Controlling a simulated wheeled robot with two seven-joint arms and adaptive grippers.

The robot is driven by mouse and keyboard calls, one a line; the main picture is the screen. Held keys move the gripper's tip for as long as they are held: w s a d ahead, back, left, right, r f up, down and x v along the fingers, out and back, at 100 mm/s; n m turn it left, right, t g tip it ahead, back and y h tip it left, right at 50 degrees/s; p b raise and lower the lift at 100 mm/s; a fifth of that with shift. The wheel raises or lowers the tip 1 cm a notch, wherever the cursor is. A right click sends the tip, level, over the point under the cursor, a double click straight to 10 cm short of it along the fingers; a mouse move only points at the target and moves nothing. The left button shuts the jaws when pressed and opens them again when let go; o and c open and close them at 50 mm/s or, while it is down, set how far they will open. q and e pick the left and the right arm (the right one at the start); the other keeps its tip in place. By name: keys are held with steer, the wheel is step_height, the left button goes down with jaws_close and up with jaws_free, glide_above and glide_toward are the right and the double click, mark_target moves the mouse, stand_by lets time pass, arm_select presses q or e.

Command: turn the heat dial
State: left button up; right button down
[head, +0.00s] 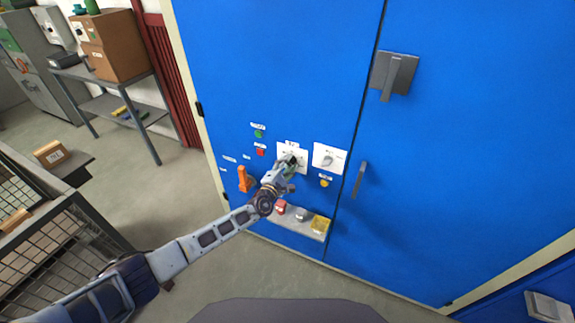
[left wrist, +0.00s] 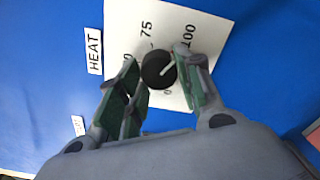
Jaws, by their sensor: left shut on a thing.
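The heat dial (left wrist: 154,71) is a round black knob with a white pointer line, on a white scale plate (left wrist: 215,32) beside a HEAT label (left wrist: 94,50). The pointer line slants to the upper right in the left wrist view, roughly toward the 100 mark. My left gripper (head: 289,162) is at the plate on the blue cabinet door in the head view and hides the dial there. Its two green-padded fingers are shut on the dial, one on each side. My right gripper is not in view.
A second white plate with a grey knob (head: 328,159) is just right of the dial. Green (head: 258,133) and red (head: 260,152) buttons and an orange handle (head: 244,179) are to the left. A small shelf (head: 310,231) with small items is below.

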arm_select(q)
steer(key=o, duration=1)
steer(key=shift+a+f, duration=0.1)
steer(key=shift+f, duration=0.05)
steer(key=shift+v, duration=6)
